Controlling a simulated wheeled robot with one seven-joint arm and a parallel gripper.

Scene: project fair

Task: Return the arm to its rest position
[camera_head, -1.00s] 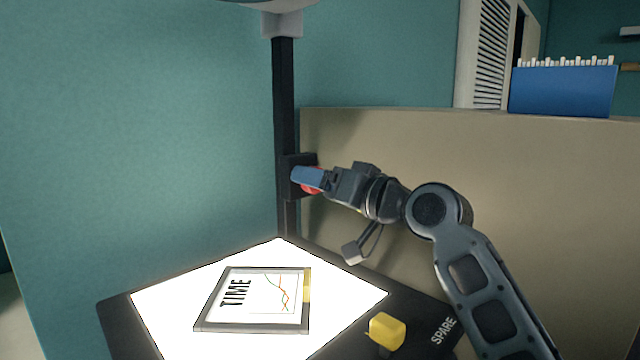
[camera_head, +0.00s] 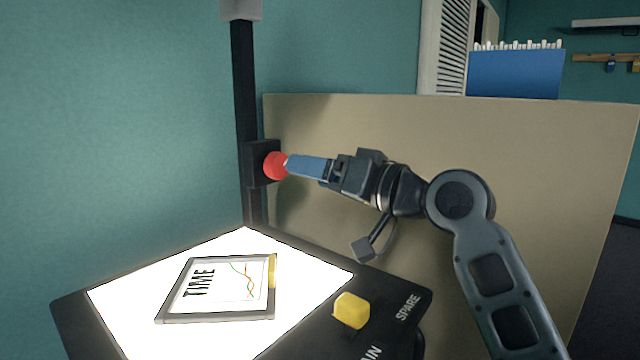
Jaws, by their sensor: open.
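My gripper (camera_head: 296,166) is at the middle of the view, at the end of my dark grey arm, pointing left. Its blue fingers are beside a round red button (camera_head: 275,166) on a black box on the upright post (camera_head: 246,120). The fingertips look very near the button; I cannot tell whether they touch it. I see nothing held between the fingers, which overlap in this side view. The arm reaches in from the lower right, bent at a round elbow joint.
Below lies a lit white panel (camera_head: 130,300) in a black frame, bearing a framed "TIME" chart (camera_head: 222,290). A yellow block (camera_head: 351,310) sits near the "SPARE" label. A beige partition (camera_head: 560,190) stands behind my arm, with a blue box (camera_head: 515,75) beyond it.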

